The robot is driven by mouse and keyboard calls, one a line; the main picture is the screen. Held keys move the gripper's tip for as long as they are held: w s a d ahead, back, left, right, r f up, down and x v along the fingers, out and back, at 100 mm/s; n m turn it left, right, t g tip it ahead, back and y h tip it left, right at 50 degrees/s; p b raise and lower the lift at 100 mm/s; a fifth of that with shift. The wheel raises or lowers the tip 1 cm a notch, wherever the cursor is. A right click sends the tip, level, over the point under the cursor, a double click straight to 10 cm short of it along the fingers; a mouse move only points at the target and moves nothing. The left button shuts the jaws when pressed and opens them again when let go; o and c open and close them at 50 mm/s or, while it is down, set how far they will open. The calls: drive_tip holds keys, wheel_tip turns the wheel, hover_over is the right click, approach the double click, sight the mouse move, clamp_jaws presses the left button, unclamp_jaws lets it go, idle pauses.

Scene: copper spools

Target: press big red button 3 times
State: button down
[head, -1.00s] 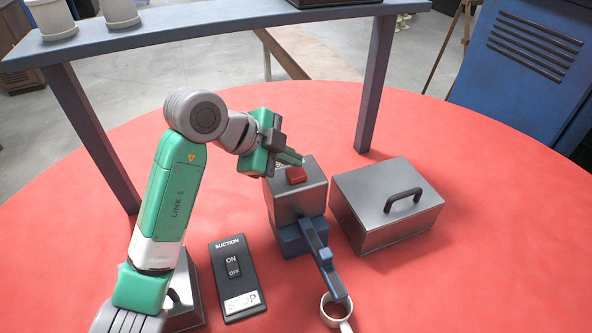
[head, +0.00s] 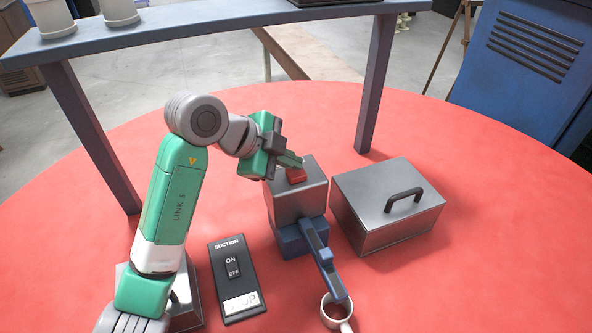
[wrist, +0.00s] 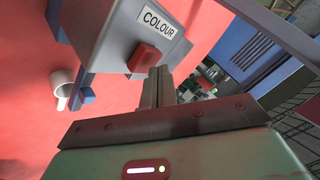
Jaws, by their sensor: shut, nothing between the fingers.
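The red button (head: 297,177) sits on top of a grey metal box on a blue base. My gripper (head: 298,162) is shut and empty, its fingertips right at the button's far upper edge and covering part of it in the head view. In the wrist view the red button (wrist: 144,58) is on the box face beside a "COLOUR" label, and the tips of my gripper (wrist: 158,74) are very close to it. I cannot tell whether they touch it or whether the button is pushed in.
A metal case (head: 388,208) with a dark handle stands right of the button box (head: 298,202). A blue arm (head: 324,262) reaches from the box toward a white mug (head: 337,312). A suction switch (head: 236,281) lies at front left. A blue overhead shelf (head: 220,33) spans the back.

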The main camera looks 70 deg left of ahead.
sight(291, 173)
drive_tip(key=shift+f+b, duration=0.5)
drive_tip(key=shift+f, duration=0.75)
drive_tip(key=shift+d+f+b, duration=0.1)
drive_tip(key=shift+f+b, duration=0.1)
drive_tip(key=shift+b, duration=0.1)
idle(0.4)
drive_tip(key=shift+r+p, duration=0.5)
drive_tip(key=shift+r, duration=0.2)
drive_tip(key=shift+w+r, duration=0.15)
drive_tip(key=shift+r, duration=0.25)
drive_tip(key=shift+r+p, duration=2.1)
drive_tip(key=shift+r, duration=0.8)
drive_tip(key=shift+f, duration=0.1)
